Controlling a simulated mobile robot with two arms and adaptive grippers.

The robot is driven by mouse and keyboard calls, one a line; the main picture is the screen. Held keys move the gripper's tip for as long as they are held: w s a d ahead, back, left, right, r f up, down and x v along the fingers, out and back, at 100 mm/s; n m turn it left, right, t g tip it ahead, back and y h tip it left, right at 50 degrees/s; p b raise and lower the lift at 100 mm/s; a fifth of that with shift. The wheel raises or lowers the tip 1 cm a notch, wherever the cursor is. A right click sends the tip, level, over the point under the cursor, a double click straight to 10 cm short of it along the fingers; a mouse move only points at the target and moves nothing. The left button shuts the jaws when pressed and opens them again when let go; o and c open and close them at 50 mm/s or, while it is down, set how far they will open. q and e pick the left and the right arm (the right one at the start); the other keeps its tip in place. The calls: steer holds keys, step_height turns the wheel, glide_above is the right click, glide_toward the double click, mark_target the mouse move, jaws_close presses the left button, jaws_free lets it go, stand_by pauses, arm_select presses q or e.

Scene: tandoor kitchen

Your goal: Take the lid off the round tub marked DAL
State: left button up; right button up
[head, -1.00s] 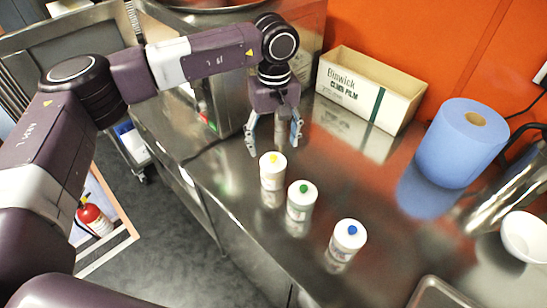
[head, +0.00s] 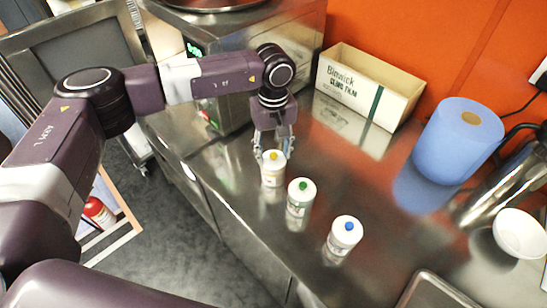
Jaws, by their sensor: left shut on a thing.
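Three round white tubs stand in a slanting row on the steel counter. One has a yellow knob (head: 273,155) on its lid, one a green knob (head: 303,184), one a blue knob (head: 348,226). The labels are too small to read, so I cannot tell which is marked DAL. My left gripper (head: 272,151) points down at the yellow-knobbed tub (head: 272,176), its fingers shut on the knob. That lid appears seated on its tub, which stands upright. My right gripper is not in view.
A cling film box (head: 365,92) stands at the back against the orange wall. A blue paper roll (head: 458,140), a steel flask (head: 498,187) and a white bowl (head: 519,233) are at the right. A steel appliance stands behind my left arm.

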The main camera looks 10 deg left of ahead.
mark_target(274, 154)
arm_select(q)
steer(key=shift+c, duration=0.9)
steer(key=shift+r, duration=0.2)
jaws_close()
step_height(274, 154, up, 20)
steer(key=b, duration=0.5)
steer(key=shift+f, duration=0.15)
